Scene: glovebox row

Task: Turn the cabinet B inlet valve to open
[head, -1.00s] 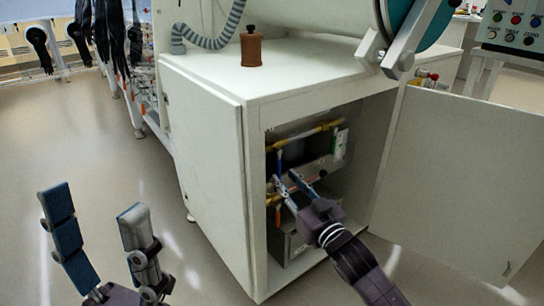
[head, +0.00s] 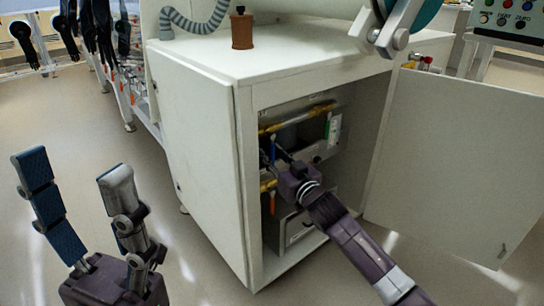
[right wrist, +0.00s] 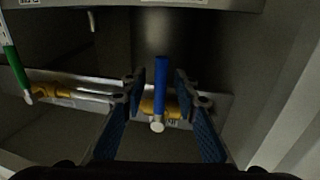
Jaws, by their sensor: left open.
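The open cabinet (head: 243,185) has brass-coloured pipes and valves inside. No readable label tells me whether this is the cabinet B inlet valve. My right gripper (right wrist: 160,78) is inside the cabinet, open, with one finger on each side of the blue lever; I see gaps on both sides. It partly hides the valves in the head view. My left gripper (head: 72,165) is open and empty, outside at the lower left.
The cabinet's door (head: 450,160) stands open to the right. A brown bottle (head: 242,30) stands on top. Floor at left is clear.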

